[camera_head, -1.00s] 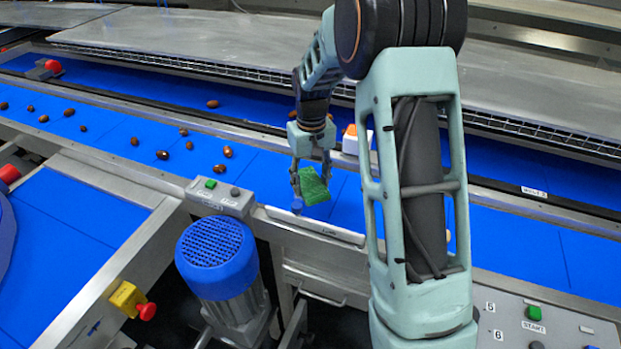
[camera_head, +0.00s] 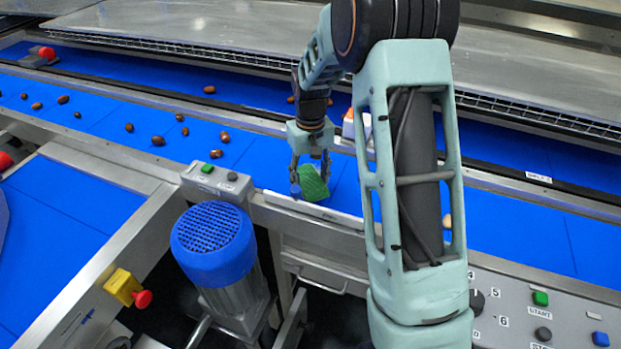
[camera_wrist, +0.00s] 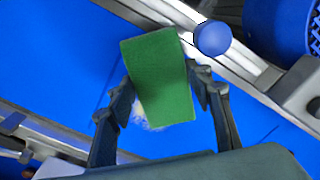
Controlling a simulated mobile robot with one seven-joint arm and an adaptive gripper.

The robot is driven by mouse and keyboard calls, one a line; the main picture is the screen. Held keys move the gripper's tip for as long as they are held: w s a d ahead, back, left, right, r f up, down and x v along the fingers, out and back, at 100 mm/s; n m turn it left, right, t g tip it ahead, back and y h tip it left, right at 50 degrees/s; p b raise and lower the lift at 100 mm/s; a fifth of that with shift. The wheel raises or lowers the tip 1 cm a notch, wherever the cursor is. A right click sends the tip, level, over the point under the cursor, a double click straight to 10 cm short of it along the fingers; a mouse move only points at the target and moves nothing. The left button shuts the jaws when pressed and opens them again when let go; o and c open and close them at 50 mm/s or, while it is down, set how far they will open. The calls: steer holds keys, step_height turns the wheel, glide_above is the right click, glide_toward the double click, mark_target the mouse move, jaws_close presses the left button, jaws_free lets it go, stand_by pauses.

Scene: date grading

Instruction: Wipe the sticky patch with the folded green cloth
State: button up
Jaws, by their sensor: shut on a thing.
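The folded green cloth (camera_head: 314,184) is held between the fingers of my gripper (camera_head: 310,178), over the near side of the blue belt by the metal rail. In the wrist view the cloth (camera_wrist: 158,80) hangs between both fingers of the gripper (camera_wrist: 163,98), tilted. A pale, tan-white spot (camera_wrist: 150,122) shows on the blue belt just past the cloth's lower edge, mostly hidden by it; it looks like the sticky patch. I cannot tell whether the cloth touches the belt. In the head view the patch is not visible.
A blue knob (camera_wrist: 212,38) on the near rail stands close beside the cloth. Several brown dates (camera_head: 158,140) lie on the belt to the left. A white box with orange (camera_head: 348,128) is partly behind my arm. A blue-capped motor (camera_head: 213,230) stands in front.

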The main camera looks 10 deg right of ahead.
steer(key=shift+f+b, duration=0.75)
steer(key=shift+f, duration=0.3)
steer(key=shift+r, duration=0.1)
